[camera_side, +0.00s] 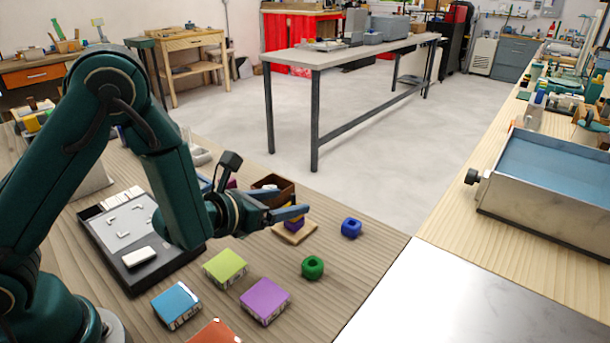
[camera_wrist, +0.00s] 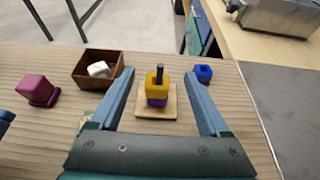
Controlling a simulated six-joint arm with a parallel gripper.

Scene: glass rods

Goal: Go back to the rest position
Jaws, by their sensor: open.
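My gripper (camera_side: 290,214) is open and empty, held above the wooden bench. In the wrist view its two blue fingers (camera_wrist: 165,100) stand wide apart. Between them, farther off, a small wooden base (camera_wrist: 172,112) carries a yellow block (camera_wrist: 152,84) stacked on a purple block (camera_wrist: 156,101), with a dark peg showing at the top. In the side view the fingers partly hide this stack, and the wooden base (camera_side: 305,234) shows below them. I cannot tell from the pictures how far the fingers are from the stack.
A blue ring block (camera_side: 351,228) and a green one (camera_side: 312,267) lie on the bench. Green (camera_side: 226,267), blue (camera_side: 175,304) and purple (camera_side: 265,300) square blocks lie in front. A brown box (camera_wrist: 88,82) holds a white piece. A maroon block (camera_wrist: 38,91) stands at left.

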